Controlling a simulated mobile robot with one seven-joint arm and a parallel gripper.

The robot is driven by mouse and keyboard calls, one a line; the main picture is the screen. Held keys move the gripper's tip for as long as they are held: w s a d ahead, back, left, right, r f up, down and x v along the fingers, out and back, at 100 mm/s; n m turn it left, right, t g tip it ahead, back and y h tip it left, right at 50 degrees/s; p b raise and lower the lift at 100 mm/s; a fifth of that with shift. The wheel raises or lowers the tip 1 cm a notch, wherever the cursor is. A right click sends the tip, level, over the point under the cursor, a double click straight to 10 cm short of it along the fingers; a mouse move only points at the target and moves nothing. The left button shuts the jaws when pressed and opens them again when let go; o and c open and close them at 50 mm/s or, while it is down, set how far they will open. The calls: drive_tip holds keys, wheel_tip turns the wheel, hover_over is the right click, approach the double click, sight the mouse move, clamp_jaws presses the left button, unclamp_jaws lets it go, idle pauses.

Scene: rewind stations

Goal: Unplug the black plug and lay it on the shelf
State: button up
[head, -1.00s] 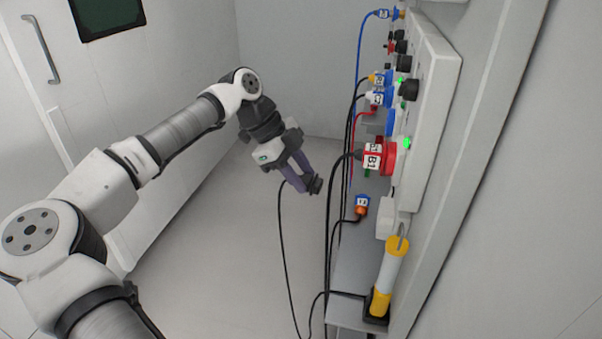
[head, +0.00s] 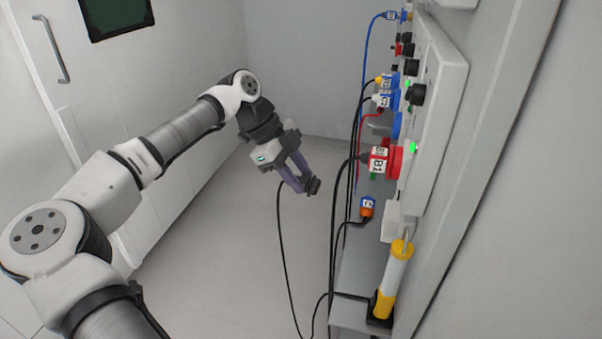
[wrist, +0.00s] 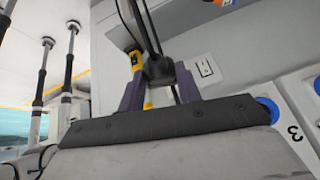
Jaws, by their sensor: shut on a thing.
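My gripper (head: 300,180) is shut on the black plug (head: 314,186) and holds it in the air, left of the panel and apart from it. A black cable hangs down from the plug toward the floor. In the wrist view the plug (wrist: 158,70) sits between the purple fingers of my gripper (wrist: 160,88), with its cable running up the picture. The grey shelf (head: 362,255) lies below the panel, to the right of and lower than my gripper. The shelf's bare part is partly crossed by cables.
The wall panel (head: 439,110) carries several plugs, among them a red one labelled B1 (head: 380,160). A blue and orange plug (head: 367,206) is low by the shelf. A yellow and white lamp (head: 395,280) stands at the shelf's near end. Open floor (head: 225,260) lies left.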

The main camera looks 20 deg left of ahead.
drive_tip(key=shift+a, duration=0.65)
drive_tip(key=a+p, duration=0.3)
drive_tip(key=a, duration=0.3)
idle(0.9)
drive_tip(key=shift+f, duration=0.1)
drive_tip(key=w+d+f+n+b, duration=0.1)
drive_tip(key=w+d+f+b, duration=0.2)
drive_tip(key=f, duration=0.5)
drive_tip(key=w+d+f+n+b, duration=0.1)
drive_tip(key=w+f+b, duration=0.1)
drive_tip(key=w+f, duration=0.5)
drive_tip(key=shift+g+h, duration=0.3)
drive_tip(key=d+f, duration=0.1)
drive_tip(key=d, duration=0.5)
drive_tip(key=s+d+f+p, duration=0.1)
drive_tip(key=d, duration=0.5)
drive_tip(key=s+d+f, duration=0.1)
drive_tip(key=d+f, duration=0.1)
drive_tip(key=d, duration=0.4)
drive_tip(key=shift+d+p, duration=0.35)
drive_tip(key=shift+p, duration=0.05)
drive_tip(key=shift+d+f, duration=0.2)
drive_tip(key=shift+f, duration=2.05)
